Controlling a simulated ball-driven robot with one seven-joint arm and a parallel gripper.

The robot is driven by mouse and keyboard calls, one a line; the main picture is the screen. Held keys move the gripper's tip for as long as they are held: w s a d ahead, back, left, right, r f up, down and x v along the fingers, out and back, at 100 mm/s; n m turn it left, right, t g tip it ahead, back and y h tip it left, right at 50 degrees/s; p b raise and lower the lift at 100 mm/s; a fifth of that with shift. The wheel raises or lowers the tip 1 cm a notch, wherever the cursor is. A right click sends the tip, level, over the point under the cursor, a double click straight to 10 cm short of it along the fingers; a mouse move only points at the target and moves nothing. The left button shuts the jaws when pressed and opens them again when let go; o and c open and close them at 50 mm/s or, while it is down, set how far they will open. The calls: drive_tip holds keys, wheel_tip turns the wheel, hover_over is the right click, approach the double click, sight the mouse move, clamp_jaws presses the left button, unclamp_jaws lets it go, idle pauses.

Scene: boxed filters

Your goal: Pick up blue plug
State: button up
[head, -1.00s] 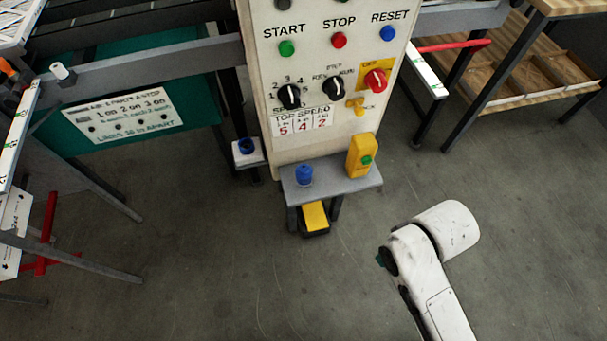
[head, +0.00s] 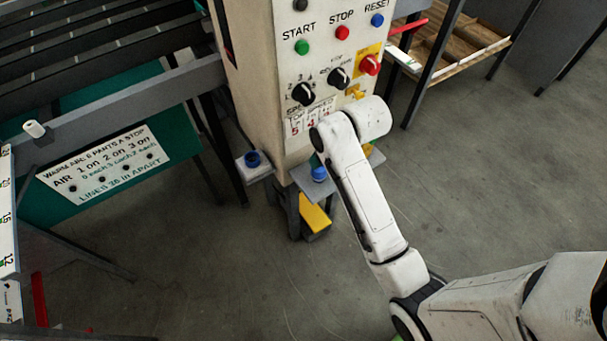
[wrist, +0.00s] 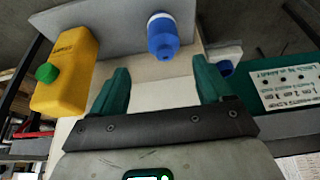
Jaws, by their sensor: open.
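The blue plug (head: 319,173) stands on a small grey shelf (head: 306,182) at the foot of the control panel, partly close to the edge of my arm in the head view. In the wrist view the blue plug (wrist: 162,36) is ahead of my gripper (wrist: 160,76), near the top middle. The green fingers are spread wide with nothing between them. The plug lies beyond the fingertips, between their lines and apart from both. In the head view my fingers are hidden by my arm.
A yellow box with a green button (wrist: 66,70) shares the shelf (wrist: 110,18). A yellow pedal (head: 314,218) is below the shelf. The floor in front is clear.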

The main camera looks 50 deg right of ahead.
sight(319, 171)
drive_tip(key=x, duration=0.5)
drive_tip(key=shift+a, duration=0.15)
drive_tip(key=x, duration=0.4)
drive_tip(key=shift+s+a+f, duration=0.1)
drive_tip(key=shift+s+a, duration=0.05)
drive_tip(key=shift+a, duration=0.15)
drive_tip(key=shift+w+d+f, duration=0.1)
drive_tip(key=shift+w+f, duration=0.15)
drive_tip(key=shift+f, duration=0.35)
drive_tip(key=shift+c, duration=0.2)
drive_tip(key=c, duration=1.1)
